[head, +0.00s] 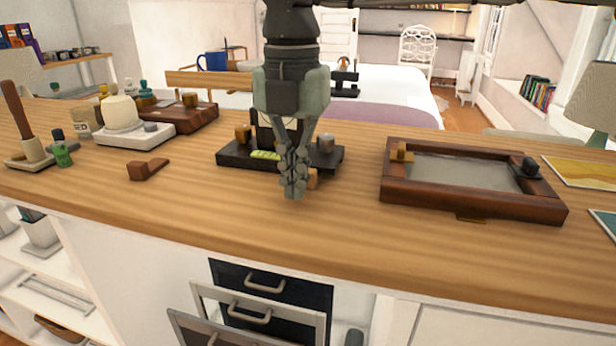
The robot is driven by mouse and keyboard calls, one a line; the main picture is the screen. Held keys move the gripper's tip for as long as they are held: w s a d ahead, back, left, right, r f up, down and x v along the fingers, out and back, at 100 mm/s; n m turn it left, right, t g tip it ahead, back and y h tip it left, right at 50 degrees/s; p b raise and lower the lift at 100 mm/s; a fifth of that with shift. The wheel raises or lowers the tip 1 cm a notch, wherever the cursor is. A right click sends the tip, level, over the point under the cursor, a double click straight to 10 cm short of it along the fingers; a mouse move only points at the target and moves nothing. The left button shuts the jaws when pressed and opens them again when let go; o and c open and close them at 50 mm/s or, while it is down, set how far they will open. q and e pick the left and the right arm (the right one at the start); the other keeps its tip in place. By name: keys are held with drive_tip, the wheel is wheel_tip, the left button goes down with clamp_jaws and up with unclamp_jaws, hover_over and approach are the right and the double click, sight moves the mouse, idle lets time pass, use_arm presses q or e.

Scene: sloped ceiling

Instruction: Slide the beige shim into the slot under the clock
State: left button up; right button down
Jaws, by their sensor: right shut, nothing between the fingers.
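My right gripper (292,188) hangs down over the middle of the wooden counter, fingers together and empty. Its tips are in front of a low black stand (232,158) and hide part of it. A small tan piece (313,179) shows just right of the fingers, at the stand's front edge; it may be the beige shim, but it is mostly hidden. The stand carries a green piece (265,155), a brass knob (243,134) and a grey knob (326,144). I cannot make out a clock or its slot clearly. My left gripper is out of view.
A brown wedge-shaped block (146,169) lies left of the stand. A wood-framed tray (470,212) stands to the right. A white base with a cream dome (119,112) and a small green bottle (61,150) are at left. The counter's front strip is clear. Drawers (262,300) stand open below.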

sight(296, 208)
drive_tip(key=shift+f+b, duration=0.85)
drive_tip(key=shift+f, duration=0.25)
drive_tip(key=shift+s+f, duration=0.2)
drive_tip(key=shift+f, duration=0.25)
drive_tip(key=shift+s+a+r+p, duration=0.15)
drive_tip(key=shift+r+p, duration=0.15)
drive_tip(key=shift+r, duration=0.75)
drive_tip(key=shift+s+a+r+p, duration=0.1)
drive_tip(key=shift+s+r+p, duration=0.2)
drive_tip(key=shift+r, duration=0.55)
drive_tip(key=shift+s+a+r+p, duration=0.1)
drive_tip(key=shift+s+r+p, duration=0.2)
drive_tip(key=shift+r, duration=0.55)
drive_tip(key=shift+s+a+r+p, duration=0.1)
drive_tip(key=shift+s+r+p, duration=0.2)
drive_tip(key=shift+r, duration=0.7)
